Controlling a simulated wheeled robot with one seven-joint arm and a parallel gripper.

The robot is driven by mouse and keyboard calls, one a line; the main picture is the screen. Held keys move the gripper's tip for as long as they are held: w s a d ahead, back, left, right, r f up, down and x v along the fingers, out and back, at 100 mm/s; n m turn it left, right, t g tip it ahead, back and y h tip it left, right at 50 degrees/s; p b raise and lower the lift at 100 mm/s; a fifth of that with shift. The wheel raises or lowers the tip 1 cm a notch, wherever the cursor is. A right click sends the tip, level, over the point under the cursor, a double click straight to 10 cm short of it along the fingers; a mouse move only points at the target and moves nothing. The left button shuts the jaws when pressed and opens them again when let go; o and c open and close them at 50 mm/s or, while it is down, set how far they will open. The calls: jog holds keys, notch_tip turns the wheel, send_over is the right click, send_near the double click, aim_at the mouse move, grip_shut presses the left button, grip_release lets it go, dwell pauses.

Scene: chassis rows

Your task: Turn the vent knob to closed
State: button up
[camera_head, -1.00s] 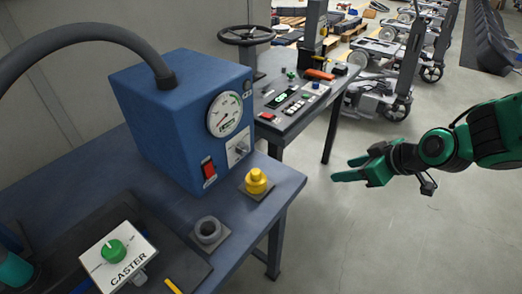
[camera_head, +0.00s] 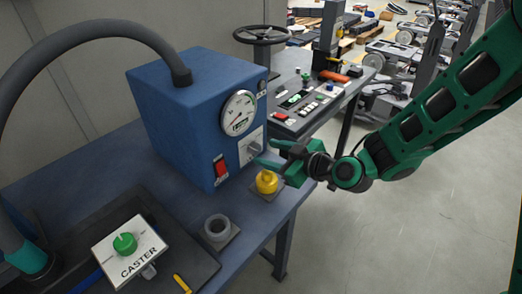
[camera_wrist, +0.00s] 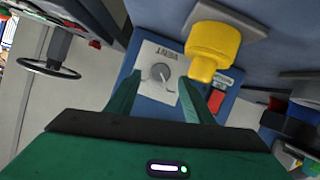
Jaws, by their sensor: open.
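The vent knob (camera_wrist: 160,72) is a small grey round knob on a white plate (camera_wrist: 148,84) lettered VENT, on the front of the blue box (camera_head: 190,110). In the head view its plate (camera_head: 251,146) is beside my gripper's fingertips. My gripper (camera_head: 264,153) is open and empty, pointing at the plate. In the wrist view the knob appears between the two green fingertips (camera_wrist: 160,84). The fingers look apart from it; the remaining distance is hard to judge. The knob's pointer setting is too small to read.
A yellow knob (camera_head: 267,182) on the bench lies just below my gripper and close to one finger in the wrist view (camera_wrist: 212,48). A red switch (camera_head: 221,167) and a gauge (camera_head: 239,112) share the box front.

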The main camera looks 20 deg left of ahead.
aim_at(259, 150)
jog(key=shift+x, duration=2.15)
jog(key=c, duration=1)
